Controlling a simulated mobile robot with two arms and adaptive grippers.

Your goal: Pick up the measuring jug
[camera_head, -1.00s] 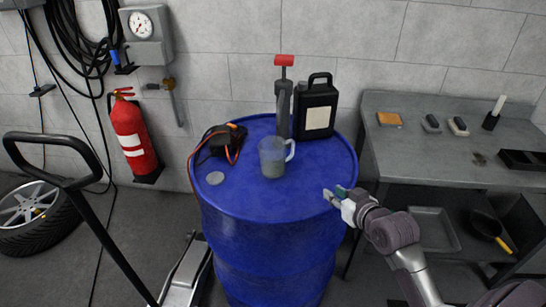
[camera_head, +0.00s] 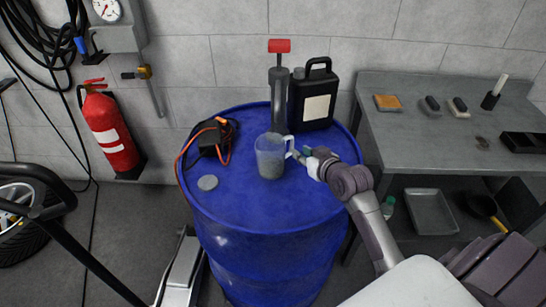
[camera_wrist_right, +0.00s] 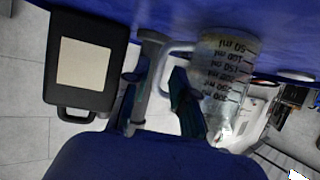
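The measuring jug (camera_head: 270,160) is a clear, greyish cup. It stands upright on the blue drum (camera_head: 265,222), with its handle towards the right. In the right wrist view the jug (camera_wrist_right: 226,85) appears upside down with printed millilitre marks. My right gripper (camera_head: 303,155) is at the handle side of the jug, low over the drum top. In the wrist view its fingers (camera_wrist_right: 163,95) are apart, with the pale handle seeming to pass between them. I cannot tell whether they touch it. My left gripper is not in view.
A grey pump with a red handle (camera_head: 279,90) and a black canister (camera_head: 314,95) stand behind the jug. A black device with orange leads (camera_head: 212,140) and a grey disc (camera_head: 207,183) lie left. A grey workbench (camera_head: 450,125) is at right. The drum's front top is clear.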

